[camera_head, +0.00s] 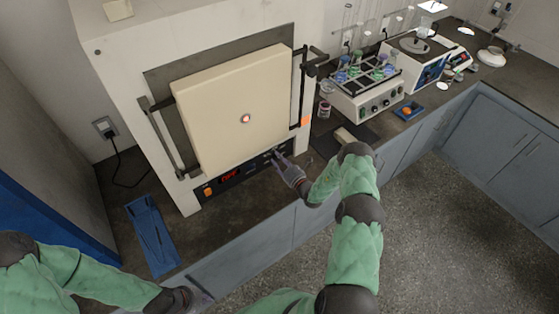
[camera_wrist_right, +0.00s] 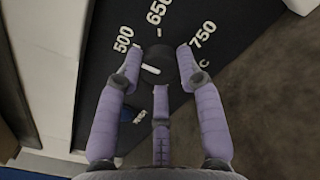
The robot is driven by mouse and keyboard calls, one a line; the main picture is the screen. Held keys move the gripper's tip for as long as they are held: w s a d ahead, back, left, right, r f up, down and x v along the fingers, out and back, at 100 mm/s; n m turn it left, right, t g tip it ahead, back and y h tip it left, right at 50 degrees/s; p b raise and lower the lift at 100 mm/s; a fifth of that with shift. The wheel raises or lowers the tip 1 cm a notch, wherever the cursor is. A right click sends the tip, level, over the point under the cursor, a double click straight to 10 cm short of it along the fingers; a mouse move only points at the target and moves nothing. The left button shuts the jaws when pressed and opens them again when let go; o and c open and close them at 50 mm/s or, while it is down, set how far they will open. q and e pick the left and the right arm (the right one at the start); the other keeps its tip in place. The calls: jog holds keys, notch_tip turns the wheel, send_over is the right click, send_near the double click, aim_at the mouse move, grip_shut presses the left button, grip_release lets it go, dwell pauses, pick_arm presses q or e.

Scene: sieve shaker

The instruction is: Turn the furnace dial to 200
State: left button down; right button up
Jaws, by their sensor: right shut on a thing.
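The furnace (camera_head: 110,60) stands against the wall with its cream door (camera_head: 235,105) shut. Its dark control strip (camera_head: 235,175) runs below the door, with a red display and an orange switch. In the right wrist view the furnace dial (camera_wrist_right: 158,62) is a dark round knob with a white pointer line at its left side. The labels 500, 650 and 750 show around it; lower numbers are hidden. My right gripper (camera_head: 279,157) is at the strip's right part; its fingers (camera_wrist_right: 160,72) close around the dial. My left gripper (camera_head: 186,297) is low at the counter edge, its fingers unclear.
A blue tray (camera_head: 152,235) lies on the counter left of the furnace. A rack of coloured tubes on a white device (camera_head: 365,90), an orange item in a blue dish (camera_head: 408,110) and other instruments stand to the right. The floor in front of the cabinets is clear.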

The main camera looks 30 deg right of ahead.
jog(key=shift+f+n, duration=0.2)
jog(key=shift+n, duration=0.1)
jog(key=n+b, duration=0.2)
jog(key=n, duration=0.2)
jog(key=shift+s+f+n, duration=0.1)
jog(key=shift+n, duration=0.3)
jog(key=n+b, duration=0.2)
jog(key=n, duration=0.4)
jog(key=n+b, duration=0.2)
jog(key=n, duration=0.4)
jog(key=shift+n, duration=0.3)
jog(key=n+b, duration=0.2)
jog(key=n, duration=0.3)
jog(key=shift+d+n, duration=0.15)
jog(key=shift+n, duration=0.15)
jog(key=shift+r, duration=0.2)
jog(key=o, duration=1.1)
jog(key=shift+o, duration=0.2)
